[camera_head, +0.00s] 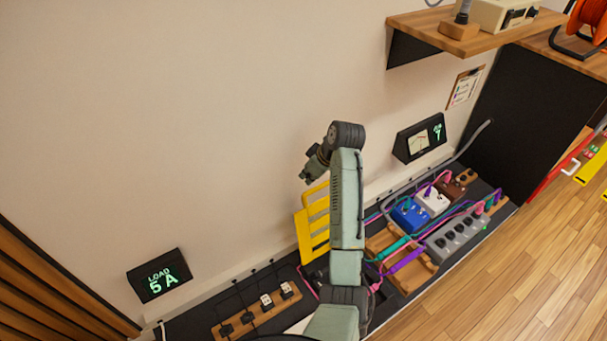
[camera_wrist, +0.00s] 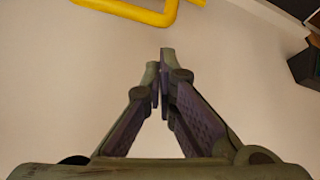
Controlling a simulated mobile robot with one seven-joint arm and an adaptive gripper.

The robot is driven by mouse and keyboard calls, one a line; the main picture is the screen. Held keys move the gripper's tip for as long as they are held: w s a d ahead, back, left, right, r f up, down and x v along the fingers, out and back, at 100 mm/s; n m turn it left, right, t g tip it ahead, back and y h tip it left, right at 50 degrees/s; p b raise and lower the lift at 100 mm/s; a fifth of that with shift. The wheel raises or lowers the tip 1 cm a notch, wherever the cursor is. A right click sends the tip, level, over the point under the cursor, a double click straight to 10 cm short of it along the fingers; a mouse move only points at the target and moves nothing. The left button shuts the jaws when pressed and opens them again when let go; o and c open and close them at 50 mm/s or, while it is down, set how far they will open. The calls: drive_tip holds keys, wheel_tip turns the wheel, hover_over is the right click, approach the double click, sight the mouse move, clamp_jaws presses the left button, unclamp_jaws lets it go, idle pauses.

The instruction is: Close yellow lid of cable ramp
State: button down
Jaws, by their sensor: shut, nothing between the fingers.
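The yellow lid (camera_head: 303,236) of the cable ramp stands raised, close to the wall, left of my arm in the head view. It has slots across it, and my arm hides its right part. The ramp's base is mostly hidden behind my arm. In the wrist view, a bent yellow bar, likely the lid's edge (camera_wrist: 130,11), crosses the top, beyond the fingertips. My gripper (camera_head: 305,177) is above the lid's upper end in the head view. In the wrist view my gripper (camera_wrist: 163,76) has its fingers together with nothing between them, apart from the yellow bar.
Right of my arm are a blue box (camera_head: 410,214), a white box (camera_head: 432,201), a grey power strip (camera_head: 458,236) and coloured cables. A wooden strip with plugs (camera_head: 256,310) is at lower left. A load display (camera_head: 159,276) and a meter (camera_head: 419,137) are along the wall.

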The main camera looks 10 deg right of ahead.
drive_tip(key=x, duration=0.7)
drive_tip(key=shift+w+a+f+p, duration=0.15)
drive_tip(key=shift+f+p, duration=0.2)
drive_tip(key=shift+p, duration=0.05)
